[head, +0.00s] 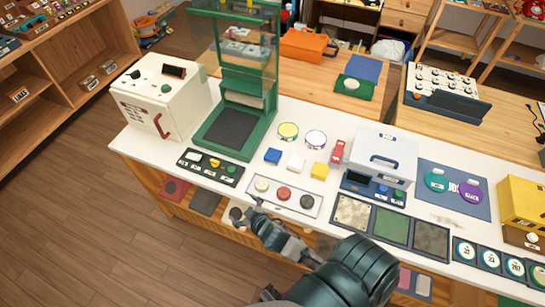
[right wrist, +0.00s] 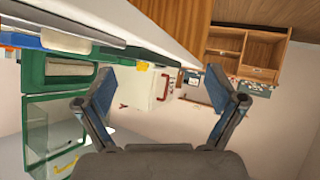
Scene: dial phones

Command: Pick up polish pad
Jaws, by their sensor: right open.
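Three round pads lie in a shallow white tray (head: 257,204): a cream one (head: 262,185), a red one (head: 284,193) and a dark one (head: 307,201). I cannot tell for sure which thing is the polish pad. My right gripper (head: 258,208) is open and empty at the counter's front edge, just before the tray's left end. Its spread fingers show in the right wrist view (right wrist: 160,92), with nothing between them. My left gripper is not seen.
A green press (head: 230,130) and a white box with a red handle (head: 160,95) stand at the left of the white counter. A grey-white case (head: 384,150) and three textured panels (head: 391,226) lie to the right. Shelves below the counter (head: 205,201) hold flat pieces.

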